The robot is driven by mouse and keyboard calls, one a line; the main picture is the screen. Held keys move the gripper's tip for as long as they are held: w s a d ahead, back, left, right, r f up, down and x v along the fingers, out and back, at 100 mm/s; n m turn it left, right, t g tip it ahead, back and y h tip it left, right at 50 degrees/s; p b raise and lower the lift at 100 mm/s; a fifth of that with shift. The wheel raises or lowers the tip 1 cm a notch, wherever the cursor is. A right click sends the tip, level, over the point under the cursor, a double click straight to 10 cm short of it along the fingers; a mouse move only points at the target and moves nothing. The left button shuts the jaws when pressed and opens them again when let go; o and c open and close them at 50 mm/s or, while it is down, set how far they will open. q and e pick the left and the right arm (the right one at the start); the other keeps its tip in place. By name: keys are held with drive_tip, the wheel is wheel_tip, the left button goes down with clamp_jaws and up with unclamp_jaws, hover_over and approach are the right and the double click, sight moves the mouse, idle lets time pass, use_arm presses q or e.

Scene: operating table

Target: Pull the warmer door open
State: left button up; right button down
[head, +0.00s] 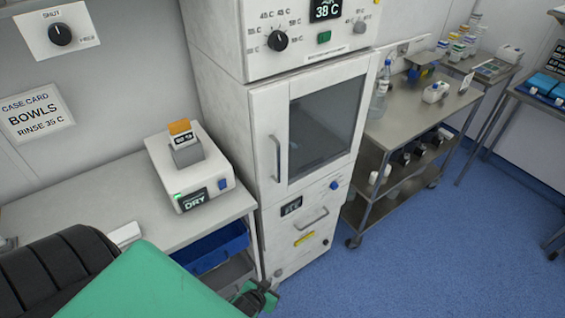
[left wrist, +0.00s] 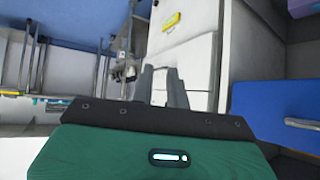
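The warmer (head: 225,120) is a tall white cabinet with a 38 C display and knobs at its top. Its door (head: 280,115) has a white frame and a dark glass window, and looks shut. A vertical bar handle (head: 275,158) is on the door's left side. My left gripper (head: 262,292) is low in the head view, below the handle and apart from it, near the cabinet's lower front. In the left wrist view its two fingers (left wrist: 162,72) stand apart with nothing visible between them. My right gripper is not in view.
A lower drawer front (head: 295,235) with its own handle is under the door. A white bench (head: 110,205) with a dryer unit (head: 190,170) stands left, with a blue bin (head: 212,247) below. A steel trolley (head: 410,125) stands close right. Blue floor (head: 430,265) is clear in front.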

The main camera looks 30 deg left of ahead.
use_arm(q)
drive_tip(key=w+a+r+n+t+y, duration=0.1)
drive_tip(key=w+a+r+t, duration=0.15)
drive_tip(key=r, duration=0.65)
drive_tip(key=w+a+r+t, duration=0.1)
drive_tip(key=w+r, duration=0.3)
drive_tip(key=r, duration=0.5)
drive_tip(key=n+t+y+b, duration=0.1)
drive_tip(key=t+y, duration=0.1)
drive_tip(key=t, duration=0.2)
approach(278, 162)
drive_tip(key=p+x, duration=0.3)
drive_tip(key=x, duration=0.6)
drive_tip(key=shift+w+p, duration=0.15)
drive_tip(key=shift+p, duration=0.2)
drive_tip(key=shift+w+a, duration=0.2)
drive_tip(key=shift+w, duration=0.5)
clamp_jaws()
